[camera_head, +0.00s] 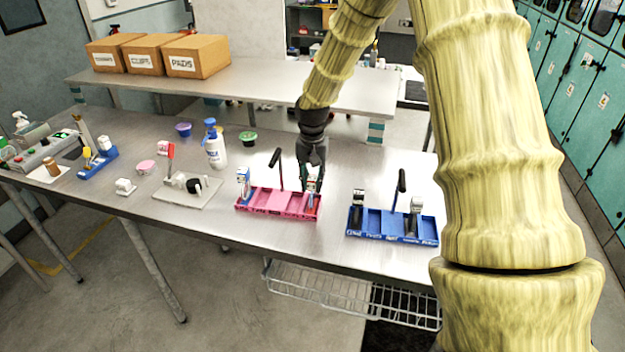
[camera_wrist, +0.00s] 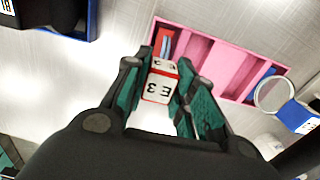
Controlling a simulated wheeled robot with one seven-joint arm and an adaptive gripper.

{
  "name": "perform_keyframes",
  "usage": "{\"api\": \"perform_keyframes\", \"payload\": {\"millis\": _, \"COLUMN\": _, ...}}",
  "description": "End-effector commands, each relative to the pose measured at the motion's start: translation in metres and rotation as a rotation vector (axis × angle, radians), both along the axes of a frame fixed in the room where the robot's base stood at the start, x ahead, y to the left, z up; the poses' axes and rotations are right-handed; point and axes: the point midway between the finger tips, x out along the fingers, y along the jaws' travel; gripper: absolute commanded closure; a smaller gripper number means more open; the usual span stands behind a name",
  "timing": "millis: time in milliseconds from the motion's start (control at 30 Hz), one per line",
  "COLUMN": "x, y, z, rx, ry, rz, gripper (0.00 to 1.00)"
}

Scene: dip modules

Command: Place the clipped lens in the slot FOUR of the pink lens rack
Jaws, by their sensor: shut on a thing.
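My gripper (camera_head: 312,178) is shut on a white clip with red edges marked E3 (camera_wrist: 160,86), seen in the wrist view. The lens part is mostly hidden behind the clip and fingers. The pink lens rack (camera_head: 278,203) stands on the metal table, and it also fills the top of the wrist view (camera_wrist: 226,62). In the head view my gripper is over the rack's right end. I cannot tell whether the held piece touches the rack. Slot words on the rack's front are too small to read surely.
A blue-clipped lens (camera_wrist: 296,115) stands at the rack's other end. A dark handle (camera_head: 277,165) rises behind the rack's middle. A blue rack (camera_head: 375,222) with upright pieces is to the right. A white bottle (camera_head: 216,152) and a grey plate (camera_head: 187,190) are to the left.

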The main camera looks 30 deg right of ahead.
Motion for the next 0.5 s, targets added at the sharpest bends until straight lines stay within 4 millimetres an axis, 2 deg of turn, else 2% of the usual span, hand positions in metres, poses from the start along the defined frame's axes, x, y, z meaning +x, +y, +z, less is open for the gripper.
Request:
{"api": "perform_keyframes", "payload": {"millis": 67, "x": -0.0001, "y": -0.0002, "z": -0.0024, "rx": -0.001, "ry": 0.001, "rz": 0.0, "gripper": 1.0}}
{"api": "perform_keyframes", "payload": {"millis": 100, "x": 0.0, "y": -0.0003, "z": -0.0024, "rx": 0.0, "ry": 0.0, "rz": 0.0, "gripper": 0.7}}
{"api": "perform_keyframes", "payload": {"millis": 200, "x": 0.0, "y": -0.0002, "z": -0.0022, "rx": 0.0, "ry": 0.0, "rz": 0.0, "gripper": 0.52}}
{"api": "perform_keyframes", "payload": {"millis": 500, "x": 0.0, "y": -0.0001, "z": -0.0017, "rx": 0.0, "ry": 0.0, "rz": 0.0, "gripper": 0.52}}
